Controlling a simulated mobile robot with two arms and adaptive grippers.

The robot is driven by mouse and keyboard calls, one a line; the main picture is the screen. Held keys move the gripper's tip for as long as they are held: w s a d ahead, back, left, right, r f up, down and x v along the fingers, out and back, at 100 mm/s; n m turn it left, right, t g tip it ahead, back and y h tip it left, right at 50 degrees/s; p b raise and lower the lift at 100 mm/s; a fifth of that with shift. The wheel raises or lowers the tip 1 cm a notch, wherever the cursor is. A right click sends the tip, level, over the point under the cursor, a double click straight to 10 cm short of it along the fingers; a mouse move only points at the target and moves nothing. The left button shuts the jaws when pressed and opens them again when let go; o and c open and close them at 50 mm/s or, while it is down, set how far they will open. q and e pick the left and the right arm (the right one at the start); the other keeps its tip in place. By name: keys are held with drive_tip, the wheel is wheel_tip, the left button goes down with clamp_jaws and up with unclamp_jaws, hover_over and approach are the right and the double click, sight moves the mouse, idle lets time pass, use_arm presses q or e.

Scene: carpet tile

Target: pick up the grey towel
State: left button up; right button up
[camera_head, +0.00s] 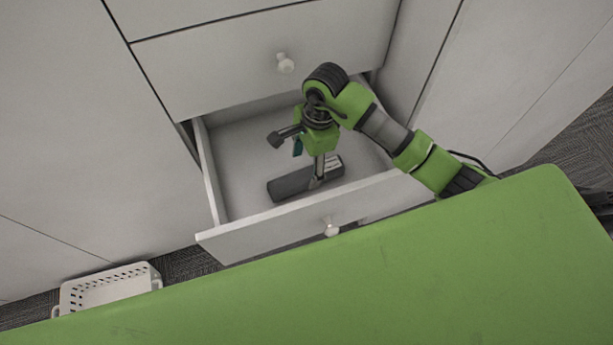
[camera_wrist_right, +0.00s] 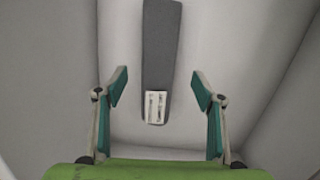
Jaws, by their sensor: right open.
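The grey towel (camera_head: 291,185) is a dark grey, folded, long block with a pale printed label at one end. It lies in the open drawer (camera_head: 222,178). In the right wrist view the towel (camera_wrist_right: 161,50) runs away from me, its labelled end nearest. My right gripper (camera_head: 308,165) is inside the drawer, above the towel, and partly hides it in the head view. In the right wrist view its fingers (camera_wrist_right: 160,88) are spread, one on each side of the towel's near end, with nothing between them touching. My left gripper is not in view.
The open drawer has a front panel with a white knob (camera_head: 331,228). A closed drawer (camera_head: 240,60) is above it. A white perforated basket (camera_head: 108,287) stands on the carpet at the lower left. The drawer floor around the towel is bare.

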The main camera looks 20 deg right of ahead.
sight(307, 174)
drive_tip(key=f, duration=0.3)
drive_tip(key=f+p, duration=0.1)
drive_tip(key=shift+s+f, duration=0.15)
drive_tip(key=shift+s, duration=0.1)
drive_tip(key=shift+w+f, duration=0.1)
drive_tip(key=shift+f, duration=0.45)
drive_tip(key=c, duration=1.4)
